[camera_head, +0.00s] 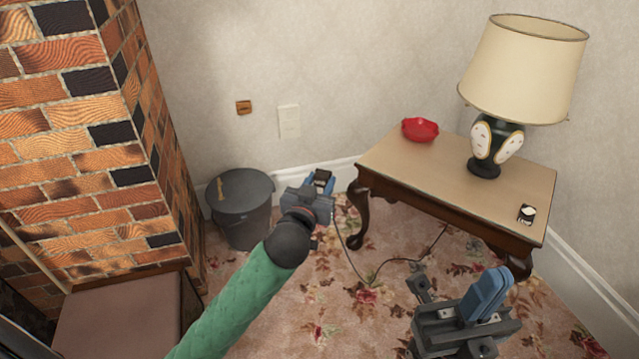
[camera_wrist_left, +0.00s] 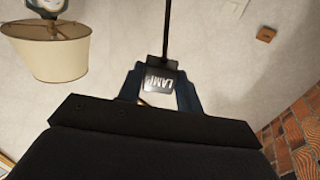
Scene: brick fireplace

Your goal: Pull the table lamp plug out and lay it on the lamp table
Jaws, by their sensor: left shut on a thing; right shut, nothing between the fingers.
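My left gripper (camera_head: 321,180) is shut on the lamp plug, held in the air away from the wall, left of the table. In the left wrist view the plug (camera_wrist_left: 160,82) is a block lettered LAMP between the blue fingers, with a dark cord (camera_wrist_left: 167,35). In the head view the cord (camera_head: 372,277) runs down to the floor and toward the table. The wooden lamp table (camera_head: 440,165) carries the lamp (camera_head: 525,68), with a cream shade and dark base. My right gripper (camera_head: 488,294) is shut and empty, in front of the table.
A red dish (camera_head: 420,129) and a small black-and-white block (camera_head: 527,213) are on the tabletop; its front middle is bare. A grey lidded bin (camera_head: 242,207) stands by the brick fireplace (camera_head: 85,140). A white plate (camera_head: 289,121) and brown fitting (camera_head: 244,107) are on the wall.

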